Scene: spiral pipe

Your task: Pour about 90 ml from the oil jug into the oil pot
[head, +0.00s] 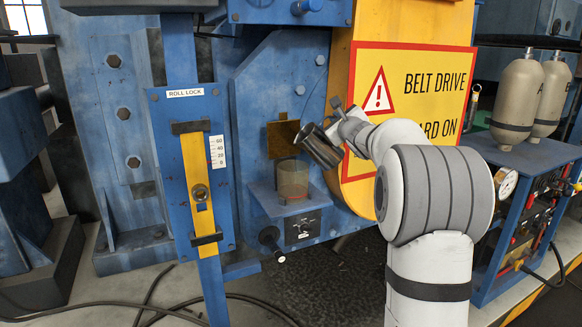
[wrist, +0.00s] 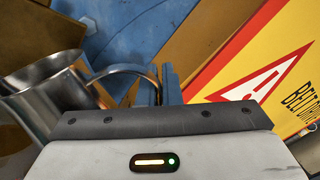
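The oil pot (head: 293,180) is a clear, brownish vessel upright on a small blue shelf. No stream of oil can be made out, and the pot's level is unclear.
A brass-coloured plate (head: 283,138) stands behind the pot. The blue shelf (head: 266,204) sticks out from the machine. A yellow belt guard (head: 415,75) is close behind my arm. A roll-lock panel (head: 160,150) is at left. A cart with two bottles (head: 518,90) is at right.

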